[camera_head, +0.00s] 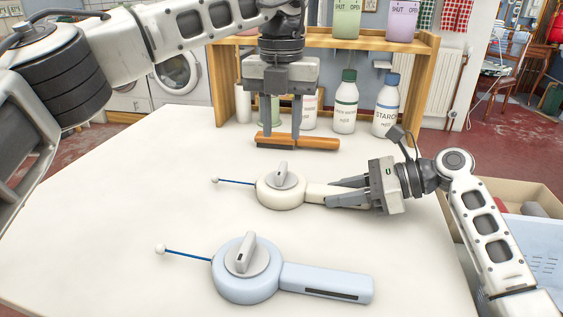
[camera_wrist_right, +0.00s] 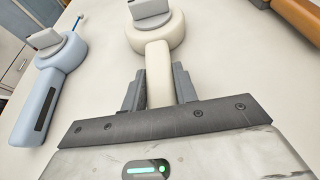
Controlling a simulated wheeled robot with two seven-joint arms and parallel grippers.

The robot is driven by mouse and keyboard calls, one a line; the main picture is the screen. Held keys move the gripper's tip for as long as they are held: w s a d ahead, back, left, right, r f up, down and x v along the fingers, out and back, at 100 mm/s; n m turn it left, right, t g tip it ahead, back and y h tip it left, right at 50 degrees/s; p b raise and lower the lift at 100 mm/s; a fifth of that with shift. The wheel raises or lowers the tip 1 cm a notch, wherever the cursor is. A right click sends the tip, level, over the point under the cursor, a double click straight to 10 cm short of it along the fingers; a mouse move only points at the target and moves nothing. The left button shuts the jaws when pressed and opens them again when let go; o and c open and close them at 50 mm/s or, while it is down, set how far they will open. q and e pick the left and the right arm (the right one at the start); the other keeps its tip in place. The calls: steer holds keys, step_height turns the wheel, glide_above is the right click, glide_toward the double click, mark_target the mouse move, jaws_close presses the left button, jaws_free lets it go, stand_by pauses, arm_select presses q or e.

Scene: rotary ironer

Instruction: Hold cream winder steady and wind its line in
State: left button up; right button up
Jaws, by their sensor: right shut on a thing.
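The cream winder (camera_head: 278,193) lies on the white table, with a grey knob (camera_head: 284,176) on top. A short blue line (camera_head: 236,182) runs out of its left side to a small white bead (camera_head: 215,181). My right gripper (camera_head: 335,191) is shut on the winder's handle. In the right wrist view, its fingers (camera_wrist_right: 160,88) sit on both sides of the cream handle (camera_wrist_right: 158,62). My left gripper (camera_head: 282,136) is open and points down, behind the cream winder. Its fingertips are apart and close to a wooden-handled brush; I cannot tell if they touch it.
A light blue winder (camera_head: 247,284) with its own line and bead lies at the front. The wooden brush (camera_head: 318,142) lies behind the cream winder. Bottles (camera_head: 345,106) stand by a wooden shelf (camera_head: 428,70) at the back. The table's left part is clear.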

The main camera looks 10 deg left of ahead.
mark_target(281, 167)
arm_select(q)
step_height(281, 167, down, 8)
steer(key=shift+f, duration=0.1)
steer(key=shift+c, duration=0.3)
jaws_close()
